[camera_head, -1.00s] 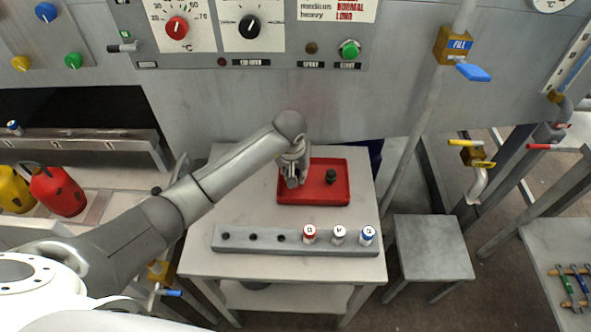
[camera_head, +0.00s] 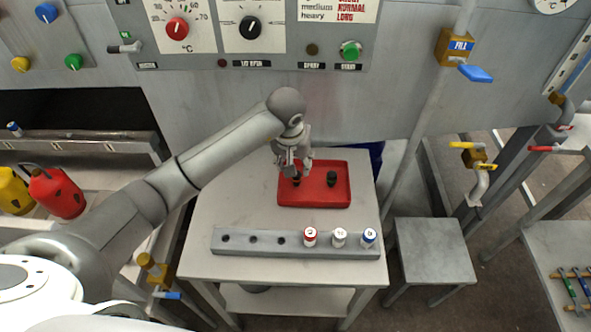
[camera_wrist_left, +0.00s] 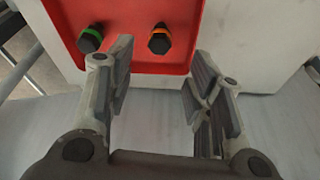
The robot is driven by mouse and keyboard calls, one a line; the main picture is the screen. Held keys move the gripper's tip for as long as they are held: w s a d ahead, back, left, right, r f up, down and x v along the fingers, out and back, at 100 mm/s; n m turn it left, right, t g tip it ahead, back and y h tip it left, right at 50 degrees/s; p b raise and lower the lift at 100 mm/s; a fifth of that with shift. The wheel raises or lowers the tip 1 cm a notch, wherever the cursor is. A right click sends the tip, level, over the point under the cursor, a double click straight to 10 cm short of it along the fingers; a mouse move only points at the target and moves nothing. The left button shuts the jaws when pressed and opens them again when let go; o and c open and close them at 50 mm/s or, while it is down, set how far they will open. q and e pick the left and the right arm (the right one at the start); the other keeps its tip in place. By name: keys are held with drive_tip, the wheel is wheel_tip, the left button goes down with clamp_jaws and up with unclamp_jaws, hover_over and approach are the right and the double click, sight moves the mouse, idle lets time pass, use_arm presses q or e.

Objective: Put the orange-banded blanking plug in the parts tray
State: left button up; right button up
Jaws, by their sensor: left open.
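The parts tray (camera_head: 315,199) is red and lies on the small table; it also fills the top of the left wrist view (camera_wrist_left: 135,64). The orange-banded blanking plug (camera_wrist_left: 160,38), dark with an orange ring, stands inside the tray; in the head view it appears as the left dark plug (camera_head: 296,180), partly behind my gripper. A green-banded plug (camera_wrist_left: 91,39) stands beside it, apart, and shows in the head view (camera_head: 332,178). My left gripper (camera_head: 294,169) is open and empty by the tray's left part; its spread fingers (camera_wrist_left: 160,95) show in the wrist view. My right gripper is not in view.
A grey rack (camera_head: 300,247) at the table's front has several holes. Red-, white- and blue-capped cylinders stand in its right half. The panel wall (camera_head: 250,100) rises behind the table. A red can (camera_head: 57,190) stands at left and a grey stool (camera_head: 432,248) at right.

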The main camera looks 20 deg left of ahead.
use_arm(q)
drive_tip(key=v, duration=0.5)
idle(0.4)
